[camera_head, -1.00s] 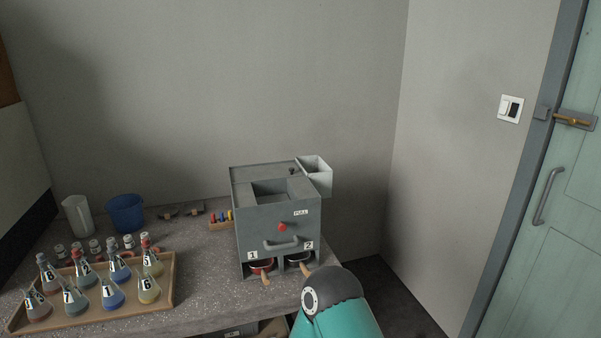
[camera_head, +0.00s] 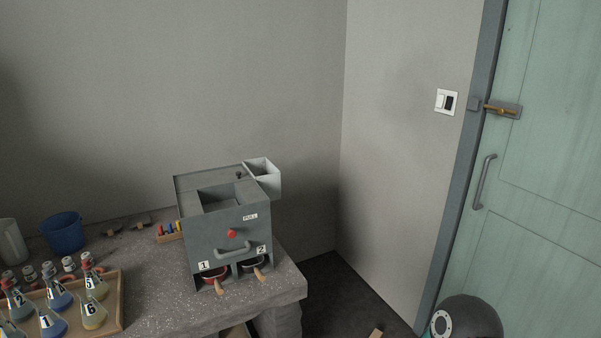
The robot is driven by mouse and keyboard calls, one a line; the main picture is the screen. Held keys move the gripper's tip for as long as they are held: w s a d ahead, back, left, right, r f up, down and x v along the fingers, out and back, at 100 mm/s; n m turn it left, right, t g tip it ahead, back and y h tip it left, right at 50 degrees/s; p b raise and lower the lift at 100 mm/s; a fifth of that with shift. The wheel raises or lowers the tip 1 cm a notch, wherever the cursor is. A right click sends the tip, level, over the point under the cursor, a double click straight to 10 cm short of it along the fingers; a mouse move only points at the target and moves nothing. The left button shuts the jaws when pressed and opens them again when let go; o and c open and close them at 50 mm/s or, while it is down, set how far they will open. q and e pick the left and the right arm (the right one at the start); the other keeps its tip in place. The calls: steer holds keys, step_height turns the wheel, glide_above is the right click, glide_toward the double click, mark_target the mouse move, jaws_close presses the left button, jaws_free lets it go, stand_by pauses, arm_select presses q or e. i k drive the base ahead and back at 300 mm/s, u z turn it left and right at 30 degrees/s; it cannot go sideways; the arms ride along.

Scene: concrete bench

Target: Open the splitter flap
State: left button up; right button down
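The splitter is a grey metal box (camera_head: 190,243) at the right end of the concrete bench. It has an open top hopper (camera_head: 218,196) and a pale chute (camera_head: 263,178) at its upper right. Its front carries a red knob (camera_head: 232,233), a label reading PULL (camera_head: 250,217) and a grey bar handle (camera_head: 233,252). Pans with wooden handles sit in the openings marked 1 (camera_head: 215,277) and 2 (camera_head: 252,266). I cannot tell which part is the flap.
A wooden tray (camera_head: 121,315) of numbered flasks stands at the left, with a blue bucket (camera_head: 64,233) and a pale jug (camera_head: 11,242) behind. A small rack (camera_head: 170,238) of coloured pieces is beside the splitter. A green door (camera_head: 540,190) is at the right.

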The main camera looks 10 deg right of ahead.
mark_target(188, 182)
steer(key=z, duration=0.55)
steer(key=i, duration=1)
steer(key=u, duration=0.1)
steer(key=k, duration=0.9)
steer(key=z, duration=0.2)
steer(key=i, duration=0.95)
steer(key=u, duration=0.05)
